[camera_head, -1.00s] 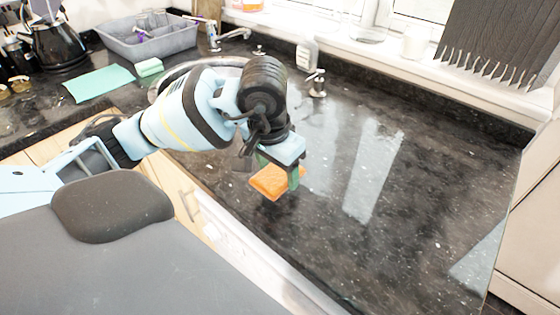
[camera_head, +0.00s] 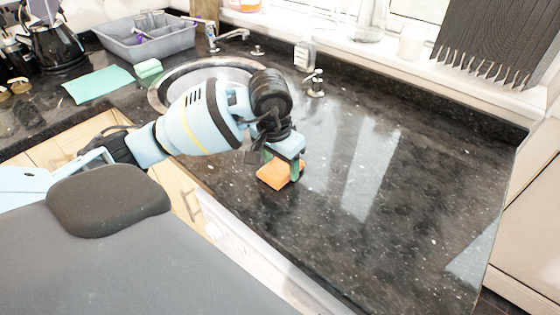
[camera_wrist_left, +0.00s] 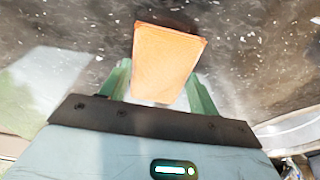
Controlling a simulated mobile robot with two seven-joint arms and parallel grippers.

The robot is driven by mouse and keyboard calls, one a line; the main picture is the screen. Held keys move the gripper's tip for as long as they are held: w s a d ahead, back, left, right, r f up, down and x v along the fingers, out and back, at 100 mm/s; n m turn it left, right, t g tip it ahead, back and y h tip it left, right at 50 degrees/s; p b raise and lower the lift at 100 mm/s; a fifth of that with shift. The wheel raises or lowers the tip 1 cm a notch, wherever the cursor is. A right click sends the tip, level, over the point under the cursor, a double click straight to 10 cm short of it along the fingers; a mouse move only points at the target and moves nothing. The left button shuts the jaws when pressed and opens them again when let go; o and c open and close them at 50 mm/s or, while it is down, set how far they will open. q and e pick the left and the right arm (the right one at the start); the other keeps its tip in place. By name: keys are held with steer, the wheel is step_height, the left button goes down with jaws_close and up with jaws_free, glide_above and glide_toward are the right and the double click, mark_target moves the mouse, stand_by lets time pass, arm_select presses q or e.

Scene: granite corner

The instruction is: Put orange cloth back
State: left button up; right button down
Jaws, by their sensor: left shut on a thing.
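The orange cloth (camera_head: 272,175) is a small folded block at the fingertips of my left gripper (camera_head: 284,170), over the dark granite worktop (camera_head: 430,210) near its front edge. In the left wrist view the orange cloth (camera_wrist_left: 167,62) sits between the two green fingers of the left gripper (camera_wrist_left: 160,88) and sticks out beyond them. The left gripper is shut on it. In the head view the cloth is low, close to the worktop; I cannot tell whether it touches. My right gripper is not in view.
A round metal sink (camera_head: 165,88) with a tap (camera_head: 230,38) lies behind the arm. A grey dish tub (camera_head: 150,42), a green cloth (camera_head: 98,84) and a green sponge (camera_head: 148,68) are at the back left. The worktop to the right is clear.

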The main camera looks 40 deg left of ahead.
mark_target(275, 171)
arm_select(q)
steer(key=shift+f, duration=0.1)
steer(key=shift+f, duration=0.15)
steer(key=o, duration=0.9)
steer(key=shift+o, duration=0.2)
steer(key=shift+r, duration=0.2)
steer(key=shift+r, duration=0.25)
step_height(275, 171, up, 12)
steer(key=s, duration=0.1)
steer(key=shift+s+f, duration=0.25)
steer(key=shift+s, duration=0.15)
steer(key=shift+f, duration=0.1)
